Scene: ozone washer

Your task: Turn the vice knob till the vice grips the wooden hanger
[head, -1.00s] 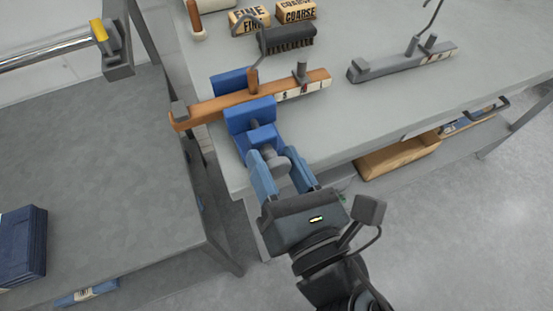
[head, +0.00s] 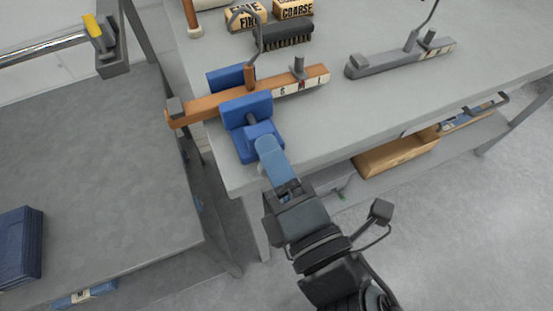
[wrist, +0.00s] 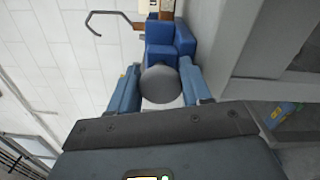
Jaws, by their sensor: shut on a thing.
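The blue vice has a front jaw (head: 246,108) and a back jaw (head: 224,78) at the table's near left corner. The wooden hanger (head: 208,103) lies between the jaws, its bar sticking out on both sides and its hook upward. I cannot tell whether both jaws touch it. My gripper (head: 268,150) is in front of the vice, its blue fingers reaching to it. In the wrist view, the round grey vice knob (wrist: 160,84) sits between the two fingers, which are shut on it. In the head view a finger hides the knob.
A grey hanger (head: 400,58) lies on the grey table (head: 360,110) to the right. A dark brush (head: 284,36) and blocks marked FINE and COARSE (head: 293,9) are behind the vice. A lower grey table (head: 90,160) stands at left.

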